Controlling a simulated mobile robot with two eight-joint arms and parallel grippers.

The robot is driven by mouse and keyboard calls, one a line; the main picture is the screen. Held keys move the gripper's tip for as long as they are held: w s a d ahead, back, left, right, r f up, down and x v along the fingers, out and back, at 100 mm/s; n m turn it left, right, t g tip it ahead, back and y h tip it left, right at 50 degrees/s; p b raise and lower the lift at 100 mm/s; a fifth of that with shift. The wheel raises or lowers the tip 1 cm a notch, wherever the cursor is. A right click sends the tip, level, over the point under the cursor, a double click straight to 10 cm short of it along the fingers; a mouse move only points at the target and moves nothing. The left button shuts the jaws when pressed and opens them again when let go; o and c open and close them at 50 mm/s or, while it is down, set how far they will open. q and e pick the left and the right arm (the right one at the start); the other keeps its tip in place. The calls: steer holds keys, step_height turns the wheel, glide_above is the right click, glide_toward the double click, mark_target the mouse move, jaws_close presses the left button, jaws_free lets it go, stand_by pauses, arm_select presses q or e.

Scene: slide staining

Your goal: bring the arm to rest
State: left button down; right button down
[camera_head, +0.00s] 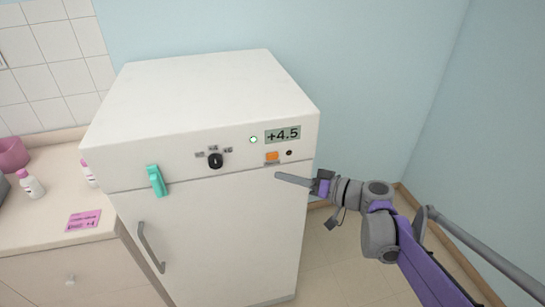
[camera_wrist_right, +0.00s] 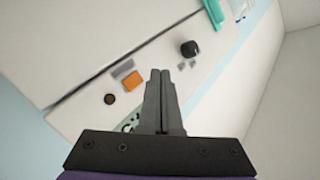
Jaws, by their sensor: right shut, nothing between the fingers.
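My right gripper (camera_head: 279,177) is shut and empty, with its fingers pointing left at the upper right front of a white fridge (camera_head: 200,90). In the right wrist view its two fingers (camera_wrist_right: 160,78) lie together, in front of part of the fridge's control panel (camera_wrist_right: 85,70). The orange switch (camera_head: 272,156) is just above the fingertips in the head view. It also shows in the right wrist view (camera_wrist_right: 132,81), left of the fingers. I cannot tell whether the fingertips touch the fridge. My left gripper is not in view.
The panel has a black knob (camera_head: 215,160), a green light (camera_head: 253,140) and a display (camera_head: 283,135) reading +4.5. A teal clip-like part (camera_head: 156,180) sits at the door's upper left, above the handle (camera_head: 150,248). A counter (camera_head: 50,160) with bottles stands left. Floor (camera_head: 335,245) is clear right of the fridge.

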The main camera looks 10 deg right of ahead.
steer(key=shift+a, duration=0.1)
steer(key=s+a+f+m+g+h, duration=0.1)
steer(key=s+a+f+g+h, duration=0.15)
steer(key=s+f, duration=0.35)
steer(key=s+a+f+g+h, duration=0.25)
steer(key=s+f, duration=0.25)
steer(key=s, duration=0.3)
steer(key=s+d+f+m+h, duration=0.1)
steer(key=s+d+f+h, duration=0.5)
steer(key=s, duration=0.4)
steer(key=shift+d+f+g+h, duration=0.2)
steer(key=shift+d+g+h, duration=0.15)
steer(key=shift+h, duration=0.15)
